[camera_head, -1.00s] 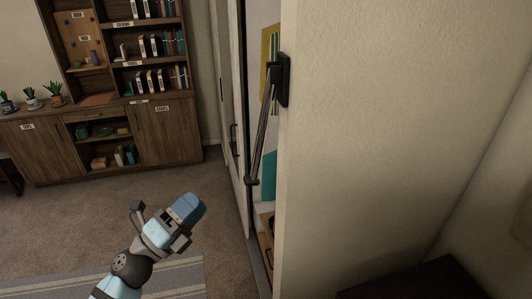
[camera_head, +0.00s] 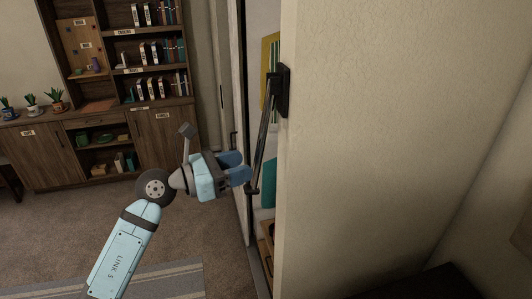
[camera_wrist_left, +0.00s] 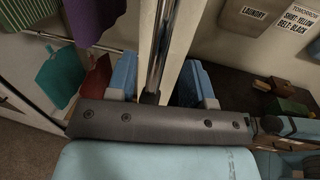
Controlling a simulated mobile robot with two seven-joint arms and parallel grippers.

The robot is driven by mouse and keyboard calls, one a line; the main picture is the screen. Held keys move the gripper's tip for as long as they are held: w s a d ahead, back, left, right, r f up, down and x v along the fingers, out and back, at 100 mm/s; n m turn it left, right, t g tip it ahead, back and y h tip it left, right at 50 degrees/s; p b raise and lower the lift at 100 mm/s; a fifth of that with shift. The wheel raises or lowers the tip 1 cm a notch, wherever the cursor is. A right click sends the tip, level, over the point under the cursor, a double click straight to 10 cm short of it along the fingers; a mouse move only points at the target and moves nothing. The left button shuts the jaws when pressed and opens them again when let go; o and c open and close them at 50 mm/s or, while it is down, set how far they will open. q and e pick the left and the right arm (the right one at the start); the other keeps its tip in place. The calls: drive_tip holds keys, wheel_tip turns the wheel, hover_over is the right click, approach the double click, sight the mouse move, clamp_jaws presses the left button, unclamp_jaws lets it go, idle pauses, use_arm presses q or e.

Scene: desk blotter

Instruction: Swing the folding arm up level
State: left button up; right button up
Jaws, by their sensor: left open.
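The folding arm (camera_head: 262,142) is a thin dark metal rod. It hangs steeply down, tilted a little, from a black bracket (camera_head: 282,90) on the edge of the pale wall, with a dark knob at its lower end. My left gripper (camera_head: 244,168) is open, with blue fingers pointing right at the lower part of the rod. In the left wrist view the shiny rod (camera_wrist_left: 160,42) shows between the two fingers of the gripper (camera_wrist_left: 160,80). I cannot tell whether either finger touches it. My right gripper is not in view.
The pale wall (camera_head: 400,130) fills the right side. Behind the rod is an open closet with hanging cloth, including a teal piece (camera_head: 268,180). A wooden bookcase (camera_head: 160,130) stands at the back left.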

use_arm(q)
drive_tip(key=p+x, duration=0.1)
drive_tip(key=x, duration=0.5)
drive_tip(key=shift+w+d, duration=0.2)
drive_tip(key=shift+d, duration=0.15)
clamp_jaws()
